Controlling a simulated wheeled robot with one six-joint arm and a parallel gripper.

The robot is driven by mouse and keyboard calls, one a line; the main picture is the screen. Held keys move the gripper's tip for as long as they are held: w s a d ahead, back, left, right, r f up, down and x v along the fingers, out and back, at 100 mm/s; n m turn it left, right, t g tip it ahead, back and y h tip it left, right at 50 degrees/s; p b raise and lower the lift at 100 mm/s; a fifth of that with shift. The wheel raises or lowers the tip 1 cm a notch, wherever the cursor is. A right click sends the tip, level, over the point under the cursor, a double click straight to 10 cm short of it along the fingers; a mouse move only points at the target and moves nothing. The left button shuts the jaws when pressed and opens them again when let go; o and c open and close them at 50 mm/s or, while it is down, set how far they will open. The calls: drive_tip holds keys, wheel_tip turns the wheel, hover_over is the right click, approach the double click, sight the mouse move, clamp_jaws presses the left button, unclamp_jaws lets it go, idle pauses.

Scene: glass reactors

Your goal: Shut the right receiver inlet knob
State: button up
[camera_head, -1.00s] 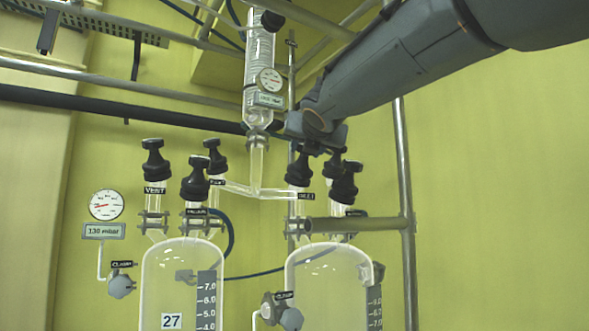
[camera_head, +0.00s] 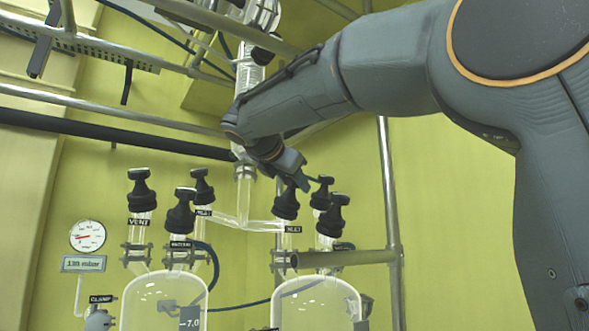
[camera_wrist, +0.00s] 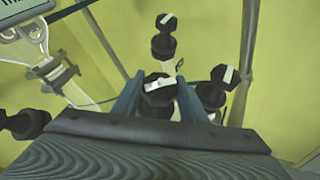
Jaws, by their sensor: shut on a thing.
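The right receiver inlet knob (camera_head: 286,205) is a black knob on a glass neck above the right receiver (camera_head: 316,300), beside a small label reading INLET. My gripper (camera_head: 300,181) reaches down to it from above and is shut on it. In the wrist view, the black knob (camera_wrist: 159,99) with a white bar on top sits between the two blue-grey fingers of my gripper (camera_wrist: 160,85). The bar lies roughly across the gap between the fingers. The lower part of the knob is hidden behind my gripper's body.
Two other black knobs (camera_head: 331,216) stand close to the right. The left receiver (camera_head: 165,300) carries several similar knobs (camera_head: 141,190). A glass column (camera_head: 247,75) stands behind my arm. Metal pipes (camera_head: 345,258) frame the right side. A gauge (camera_head: 87,236) is at the left.

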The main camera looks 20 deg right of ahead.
drive_tip(key=shift+r+m+g+h+p, duration=0.1)
drive_tip(key=shift+m+g+h+p, duration=0.3)
drive_tip(key=shift+m+g+p, duration=1.5)
drive_tip(key=shift+r+m+g+h+p, duration=0.1)
drive_tip(key=shift+m+g+h+p, duration=0.3)
drive_tip(key=shift+p, duration=3)
drive_tip(key=m+g+p, duration=0.5)
drive_tip(key=p, duration=0.9)
drive_tip(key=shift+p, duration=0.35)
drive_tip(key=m+g+p, duration=0.1)
drive_tip(key=p, duration=0.2)
drive_tip(key=shift+y+p, duration=0.35)
drive_tip(key=shift+y, duration=0.05)
drive_tip(key=shift+f+m+g+p, duration=0.15)
drive_tip(key=shift+m+g+p, duration=0.4)
drive_tip(key=shift+p, duration=0.2)
drive_tip(key=shift+m+g+y+p, duration=0.25)
drive_tip(key=shift+g+y+p, duration=0.1)
drive_tip(key=shift+g+y, duration=0.1)
drive_tip(key=o, duration=1.1)
drive_tip(key=shift+a, duration=0.1)
drive_tip(key=shift+c, duration=0.2)
drive_tip(key=shift+f+b, duration=0.1)
drive_tip(key=shift+b, duration=0.25)
